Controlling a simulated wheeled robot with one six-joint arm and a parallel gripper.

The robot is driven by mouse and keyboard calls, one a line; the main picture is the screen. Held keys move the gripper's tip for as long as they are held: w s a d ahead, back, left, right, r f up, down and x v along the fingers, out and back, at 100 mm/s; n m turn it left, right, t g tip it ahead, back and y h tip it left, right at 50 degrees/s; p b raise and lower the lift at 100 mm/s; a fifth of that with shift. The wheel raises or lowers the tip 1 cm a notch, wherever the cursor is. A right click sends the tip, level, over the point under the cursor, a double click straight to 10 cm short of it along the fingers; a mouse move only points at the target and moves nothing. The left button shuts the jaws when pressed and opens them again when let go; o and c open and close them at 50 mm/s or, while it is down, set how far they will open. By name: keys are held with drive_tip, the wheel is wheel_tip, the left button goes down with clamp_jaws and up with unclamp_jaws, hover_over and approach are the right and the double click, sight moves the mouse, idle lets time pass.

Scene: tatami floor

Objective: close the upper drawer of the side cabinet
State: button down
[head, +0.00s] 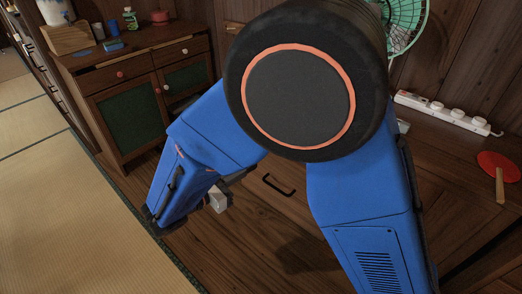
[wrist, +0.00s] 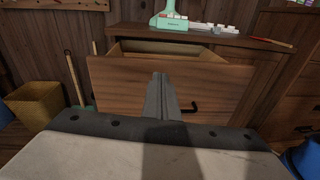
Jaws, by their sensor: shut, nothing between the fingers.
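The side cabinet's top (wrist: 210,37) shows in the wrist view. Its upper drawer (wrist: 115,75) stands open, with the inside visible behind the wooden front. A black handle (wrist: 190,108) sits on the front, right of my gripper. My gripper (wrist: 158,78) is shut and empty, its fingers pointing at the drawer front near the middle. I cannot tell whether the fingertips touch it. In the head view my gripper (head: 217,199) is partly hidden by my blue arm, left of the black handle (head: 278,186). My arm covers much of the cabinet there.
A green fan (head: 402,25), a white power strip (head: 445,112) and a red paddle (head: 498,166) are at the right. A yellow bin (wrist: 36,105) stands left of the drawer. Another cabinet (head: 125,78) stands at the back left. Tatami (head: 65,190) is clear at the left.

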drive_tip(key=s+a+f+n+t, duration=0.1)
drive_tip(key=s+a+n+t, duration=0.1)
drive_tip(key=a, duration=0.2)
drive_tip(key=x, duration=1.4)
drive_tip(key=shift+w+a+f+y, duration=0.25)
drive_tip(key=shift+a+f+y, duration=0.05)
drive_tip(key=shift+y, duration=0.1)
drive_tip(key=shift+w, duration=0.1)
drive_tip(key=x, duration=2.1)
drive_tip(key=shift+w+r, duration=0.15)
drive_tip(key=shift+d+r, duration=0.1)
drive_tip(key=shift+d, duration=0.05)
